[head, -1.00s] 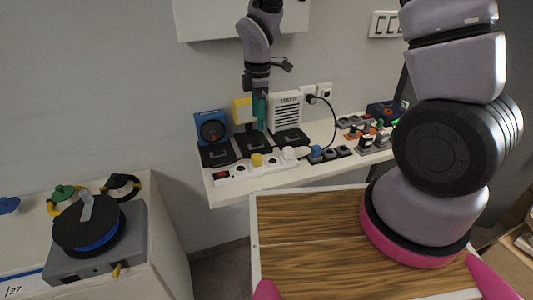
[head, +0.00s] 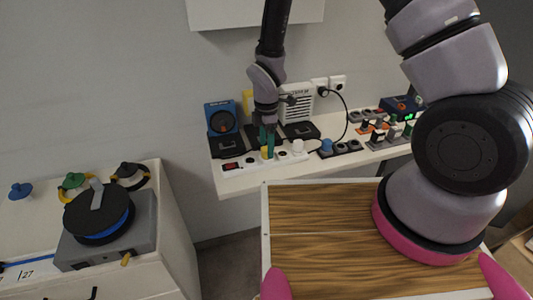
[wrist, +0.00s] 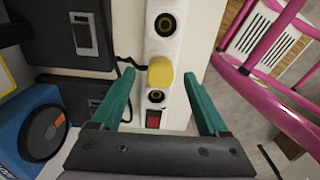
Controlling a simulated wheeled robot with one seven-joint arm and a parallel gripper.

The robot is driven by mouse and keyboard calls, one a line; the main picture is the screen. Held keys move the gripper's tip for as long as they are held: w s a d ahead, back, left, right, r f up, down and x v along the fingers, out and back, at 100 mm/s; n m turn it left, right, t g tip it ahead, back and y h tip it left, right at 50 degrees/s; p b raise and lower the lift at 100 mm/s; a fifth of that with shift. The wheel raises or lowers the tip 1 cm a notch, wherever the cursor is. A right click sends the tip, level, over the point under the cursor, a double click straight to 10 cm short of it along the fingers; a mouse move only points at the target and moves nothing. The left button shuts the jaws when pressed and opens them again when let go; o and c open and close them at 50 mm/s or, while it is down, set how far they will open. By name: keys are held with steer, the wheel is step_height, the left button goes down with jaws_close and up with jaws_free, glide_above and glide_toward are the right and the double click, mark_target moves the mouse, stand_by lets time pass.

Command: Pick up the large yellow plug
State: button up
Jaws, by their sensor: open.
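The large yellow plug (wrist: 160,72) sits in a socket of a white power strip (wrist: 171,107) in the wrist view. In the head view the plug (head: 266,153) is partly hidden by my gripper (head: 267,140). My gripper (wrist: 165,78) has green fingers and is open. Its fingers stand on either side of the strip, with the yellow plug between and slightly beyond the tips. I cannot tell whether the fingers touch anything.
A white plug (head: 298,147) stands on the same strip, with a blue plug (head: 326,146) further right. Black boxes (head: 262,136) and a blue device (head: 221,117) stand behind. A red switch (wrist: 153,119) is on the strip. A pink frame (wrist: 275,50) shows at the right.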

steer(key=shift+f, duration=0.35)
jaws_close()
step_height(320, 180, up, 10)
stand_by(0.5)
steer(key=shift+d, duration=0.1)
